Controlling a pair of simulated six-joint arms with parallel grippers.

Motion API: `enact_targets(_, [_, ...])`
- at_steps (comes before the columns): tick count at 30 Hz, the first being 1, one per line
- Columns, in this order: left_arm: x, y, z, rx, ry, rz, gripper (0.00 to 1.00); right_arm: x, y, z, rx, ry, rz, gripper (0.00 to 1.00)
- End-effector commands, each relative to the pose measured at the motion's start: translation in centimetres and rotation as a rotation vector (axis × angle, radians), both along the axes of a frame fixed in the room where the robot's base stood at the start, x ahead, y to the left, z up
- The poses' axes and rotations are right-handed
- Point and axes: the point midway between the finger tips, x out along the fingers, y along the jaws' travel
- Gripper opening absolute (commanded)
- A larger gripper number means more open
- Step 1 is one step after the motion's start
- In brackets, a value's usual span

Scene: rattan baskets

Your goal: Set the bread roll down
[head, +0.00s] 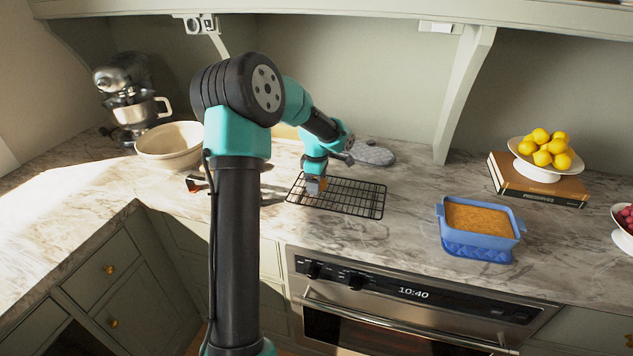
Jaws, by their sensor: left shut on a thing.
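My left gripper (316,188) points down over the left part of a black wire cooling rack (350,197) on the marble counter. It is shut on a small brownish thing, which I take to be the bread roll (322,184). The gripper covers most of the roll, and I cannot tell whether the roll touches the rack. The rest of the rack is bare. My right gripper is not in view.
A blue baking dish (454,239) with a golden loaf stands right of the rack. A grey oven mitt (373,153) lies behind it. A cream bowl (170,146) and a mixer (125,90) stand left. Books (537,184) and a lemon bowl (540,172) are at right.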

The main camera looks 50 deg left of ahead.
Motion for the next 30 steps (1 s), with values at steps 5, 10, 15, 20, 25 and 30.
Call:
enact_targets(5, [0.0, 0.0, -0.3, 0.0, 0.0, 0.0, 0.56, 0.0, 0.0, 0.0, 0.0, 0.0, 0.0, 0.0])
enact_targets(10, [0.0, 0.0, -0.3, 0.0, 0.0, 0.0, 0.87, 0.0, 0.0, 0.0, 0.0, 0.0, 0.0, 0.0])
enact_targets(15, [0.0, 0.0, -0.3, 0.0, 0.0, 0.0, 0.96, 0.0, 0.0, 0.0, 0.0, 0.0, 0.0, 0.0])
enact_targets(20, [0.0, 0.0, -0.2, 0.0, 0.0, 0.0, 0.96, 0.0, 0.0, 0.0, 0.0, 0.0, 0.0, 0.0])
enact_targets(25, [0.0, 0.0, 0.5, 0.001, -0.002, 0.0, 0.96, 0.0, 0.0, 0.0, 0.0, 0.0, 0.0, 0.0])
enact_targets(30, [0.0, 0.0, 2.5, 0.002, -0.003, 0.0, 0.96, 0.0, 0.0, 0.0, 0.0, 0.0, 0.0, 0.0])
